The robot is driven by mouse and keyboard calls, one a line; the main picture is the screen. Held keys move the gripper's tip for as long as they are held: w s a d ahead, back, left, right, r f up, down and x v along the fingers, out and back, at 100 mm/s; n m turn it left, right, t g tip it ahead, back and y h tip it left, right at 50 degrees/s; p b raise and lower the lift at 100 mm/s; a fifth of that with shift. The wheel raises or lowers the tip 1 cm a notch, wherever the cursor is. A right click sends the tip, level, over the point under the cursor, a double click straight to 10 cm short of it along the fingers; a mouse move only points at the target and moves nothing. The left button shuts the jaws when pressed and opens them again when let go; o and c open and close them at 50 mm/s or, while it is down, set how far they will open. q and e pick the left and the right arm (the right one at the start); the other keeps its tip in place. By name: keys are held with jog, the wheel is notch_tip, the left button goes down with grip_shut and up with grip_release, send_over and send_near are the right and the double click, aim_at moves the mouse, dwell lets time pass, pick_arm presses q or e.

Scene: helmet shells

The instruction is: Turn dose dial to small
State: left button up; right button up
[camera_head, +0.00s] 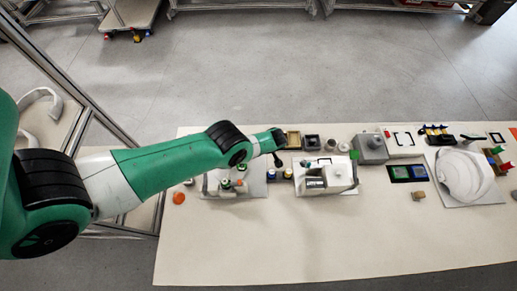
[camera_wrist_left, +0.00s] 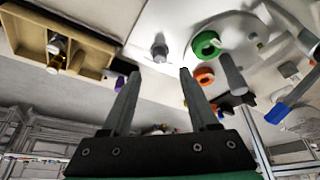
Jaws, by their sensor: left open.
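My left arm reaches in from the left in the head view. My left gripper (camera_head: 278,158) is small and partly hidden there, above the back left of the table. In the left wrist view its fingers (camera_wrist_left: 160,78) are spread with nothing between them. No dial marked for dose can be made out. A grey block with a round knob on top (camera_head: 371,148) stands to the right of the gripper in the head view; I cannot tell whether it is the dial. A small silver knob-like piece (camera_wrist_left: 159,49) shows just beyond the fingertips in the left wrist view. My right gripper is out of view.
A plate with green and orange rings (camera_wrist_left: 206,44) and grey posts lies near the gripper. A tan compartment box (camera_wrist_left: 92,53) holds metal pieces. A white machine (camera_head: 327,175) and a white helmet shell (camera_head: 463,175) stand rightward. The table's front (camera_head: 330,245) is clear.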

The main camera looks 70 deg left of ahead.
pick_arm(q)
jog(key=p+v, duration=0.2)
jog(key=v, duration=0.2)
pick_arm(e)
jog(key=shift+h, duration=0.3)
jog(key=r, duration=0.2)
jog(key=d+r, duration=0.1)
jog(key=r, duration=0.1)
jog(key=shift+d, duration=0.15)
